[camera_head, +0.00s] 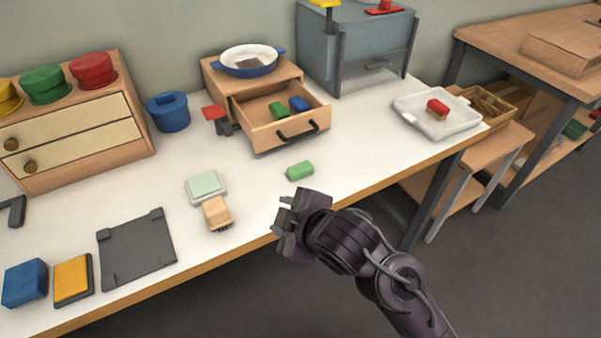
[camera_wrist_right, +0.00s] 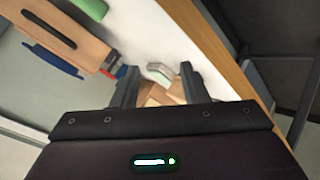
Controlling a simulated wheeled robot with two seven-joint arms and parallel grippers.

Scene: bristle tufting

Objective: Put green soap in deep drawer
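The green soap (camera_head: 300,171) lies on the white tabletop in front of an open wooden drawer (camera_head: 262,137). That drawer has a dark handle and holds a small green block (camera_head: 279,110) and a blue block (camera_head: 299,103). My right gripper (camera_head: 281,212) is over the table's front edge, just below and left of the soap in the head view, and apart from it. In the right wrist view its fingers (camera_wrist_right: 158,68) are spread with nothing gripped. My left gripper is out of view.
A pale green sponge (camera_head: 205,184) and a wooden brush (camera_head: 217,212) lie left of my gripper. A dark plate (camera_head: 138,250) is further left. A two-drawer chest (camera_head: 80,133) stands shut at left. A white tray (camera_head: 450,122) with a red-topped brush is at right.

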